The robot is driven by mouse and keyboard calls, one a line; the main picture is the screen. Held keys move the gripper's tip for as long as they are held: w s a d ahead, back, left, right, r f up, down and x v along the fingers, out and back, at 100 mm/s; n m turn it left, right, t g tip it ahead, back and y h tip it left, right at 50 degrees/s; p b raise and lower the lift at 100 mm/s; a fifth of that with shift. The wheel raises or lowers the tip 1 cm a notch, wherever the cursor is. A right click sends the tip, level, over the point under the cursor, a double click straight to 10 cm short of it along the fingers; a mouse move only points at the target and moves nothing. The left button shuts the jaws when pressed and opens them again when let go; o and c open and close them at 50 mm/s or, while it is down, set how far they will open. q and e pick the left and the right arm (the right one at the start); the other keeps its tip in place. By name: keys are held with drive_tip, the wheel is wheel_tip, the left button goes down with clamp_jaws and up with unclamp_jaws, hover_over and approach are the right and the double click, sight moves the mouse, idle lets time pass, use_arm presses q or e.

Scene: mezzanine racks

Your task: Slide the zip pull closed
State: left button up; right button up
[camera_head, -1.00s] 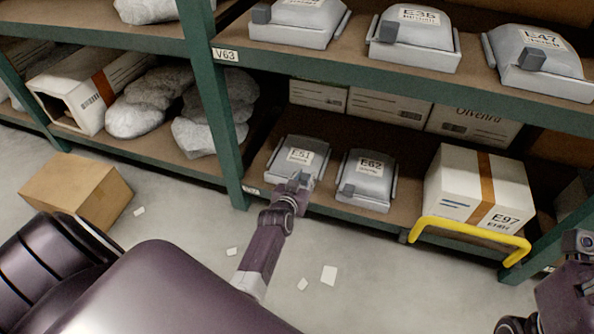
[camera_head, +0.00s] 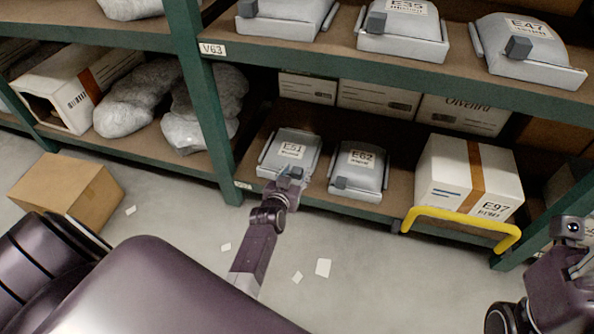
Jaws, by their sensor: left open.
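A grey pouch-like case labelled E51 (camera_head: 291,147) lies on the lower shelf. My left gripper (camera_head: 293,176) is at its front right corner, where a small dark block, likely the zip pull, is mostly hidden by the gripper. The gripper is open; I cannot tell whether it touches the pull. A like case labelled E62 (camera_head: 358,166) lies just to the right, with its grey block pull (camera_head: 340,183) at the front left. My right gripper (camera_head: 575,240) is only partly in view at the right edge, and its fingers do not show clearly.
A white carton E97 (camera_head: 445,175) stands on the same shelf behind a yellow rail (camera_head: 462,220). Cases including E47 (camera_head: 535,65) lie on the upper shelf above. A green upright (camera_head: 205,110) stands left. A cardboard box (camera_head: 60,190) and paper scraps lie on the floor.

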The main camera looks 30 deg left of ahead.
use_arm(q)
drive_tip(key=v, duration=0.6)
drive_tip(key=shift+d, duration=0.1)
idle(0.4)
